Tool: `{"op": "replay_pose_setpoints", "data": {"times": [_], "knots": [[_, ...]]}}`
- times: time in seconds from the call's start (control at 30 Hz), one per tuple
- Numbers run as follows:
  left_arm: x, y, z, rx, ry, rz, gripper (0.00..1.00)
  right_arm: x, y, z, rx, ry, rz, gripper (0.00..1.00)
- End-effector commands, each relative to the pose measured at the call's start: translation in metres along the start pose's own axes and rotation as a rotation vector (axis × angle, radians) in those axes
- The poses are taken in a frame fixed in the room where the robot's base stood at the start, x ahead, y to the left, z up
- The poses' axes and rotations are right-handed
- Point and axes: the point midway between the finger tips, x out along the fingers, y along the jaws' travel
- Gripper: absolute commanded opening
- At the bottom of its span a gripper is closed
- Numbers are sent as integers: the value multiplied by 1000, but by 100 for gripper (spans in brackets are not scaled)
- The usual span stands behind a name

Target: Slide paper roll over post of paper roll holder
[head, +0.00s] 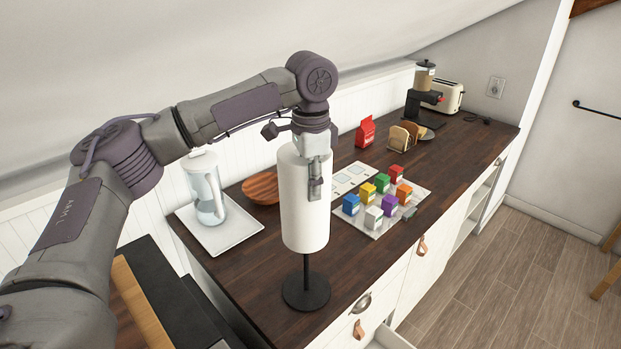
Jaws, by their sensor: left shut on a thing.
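The white paper roll (303,215) is upright near the front of the dark wood counter. My left gripper (315,188) comes down from above and is shut on the roll's upper part, with one finger showing against its outer side. The paper roll holder has a round black base (306,292) on the counter and a thin black post (307,265). The roll's lower edge is well above the base. The post's upper part is hidden by the roll; I cannot tell for sure whether it is inside the roll or behind it. My right gripper is not in view.
A glass pitcher (208,196) stands on a white tray (226,238) to the left, beside a wooden bowl (262,187). To the right, a pale board (423,191) carries several coloured boxes. A red carton (366,132), bread slices, a coffee maker (418,100) and a toaster (447,96) stand farther back.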

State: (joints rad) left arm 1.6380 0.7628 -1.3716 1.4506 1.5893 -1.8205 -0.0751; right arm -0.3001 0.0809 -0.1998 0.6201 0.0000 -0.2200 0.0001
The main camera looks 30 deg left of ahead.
Motion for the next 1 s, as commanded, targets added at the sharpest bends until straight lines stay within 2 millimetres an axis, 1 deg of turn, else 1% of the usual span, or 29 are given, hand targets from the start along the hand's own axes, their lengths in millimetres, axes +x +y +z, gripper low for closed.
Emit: {"op": "replay_pose_setpoints", "data": {"times": [1.0], "knots": [[36, 0, 0, 0, 1, 0, 0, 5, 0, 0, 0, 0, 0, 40]]}}
